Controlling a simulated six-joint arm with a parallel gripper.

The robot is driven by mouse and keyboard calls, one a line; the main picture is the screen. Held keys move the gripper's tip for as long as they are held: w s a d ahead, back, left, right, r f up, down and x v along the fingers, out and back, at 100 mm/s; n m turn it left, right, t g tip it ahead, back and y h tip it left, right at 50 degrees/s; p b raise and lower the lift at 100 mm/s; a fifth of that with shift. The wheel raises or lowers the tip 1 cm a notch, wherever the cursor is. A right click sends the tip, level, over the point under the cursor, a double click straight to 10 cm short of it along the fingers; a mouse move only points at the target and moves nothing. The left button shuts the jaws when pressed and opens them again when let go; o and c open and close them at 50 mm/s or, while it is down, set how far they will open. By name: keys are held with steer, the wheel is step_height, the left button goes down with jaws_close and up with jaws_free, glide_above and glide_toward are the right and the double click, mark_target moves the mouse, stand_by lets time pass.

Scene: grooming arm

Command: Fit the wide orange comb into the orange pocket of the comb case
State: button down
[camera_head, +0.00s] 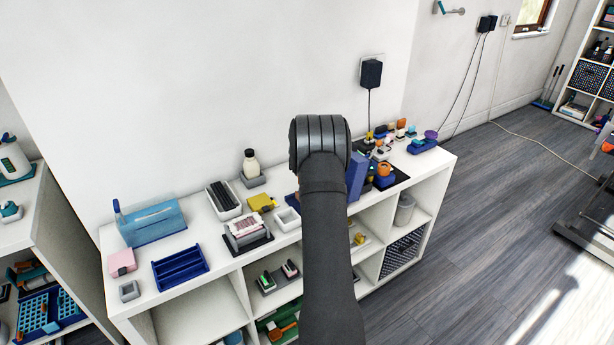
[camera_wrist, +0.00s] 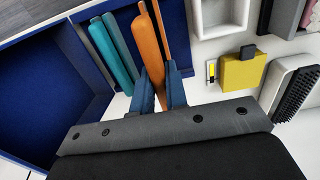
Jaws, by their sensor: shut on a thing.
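My gripper (camera_wrist: 160,82) shows in the wrist view with its two dark blue fingers shut on the wide orange comb (camera_wrist: 148,48). The comb shows as a long orange strip reaching up from between the fingers. Its teeth and lower end are hidden. The blue comb case (camera_wrist: 85,25) lies around and left of it, with teal strips (camera_wrist: 102,52) beside the orange one. A second orange edge shows just behind the comb; I cannot tell whether the comb is inside the pocket or above it. In the head view my arm hides gripper and comb; a blue panel (camera_head: 355,175) shows at its right.
A yellow case (camera_wrist: 243,70), a white tray (camera_wrist: 222,14) and a black brush (camera_wrist: 296,92) lie right of the gripper in the wrist view. In the head view, a blue divided tray (camera_head: 180,268) and a blue translucent box (camera_head: 152,222) stand at the shelf top's left.

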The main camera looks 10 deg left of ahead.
steer(key=shift+f, duration=0.95)
steer(key=shift+f, duration=1.85)
stand_by(0.4)
steer(key=c, duration=1.4)
jaws_free()
steer(key=shift+o, duration=0.2)
step_height(320, 180, up, 17)
steer(key=shift+r, duration=0.2)
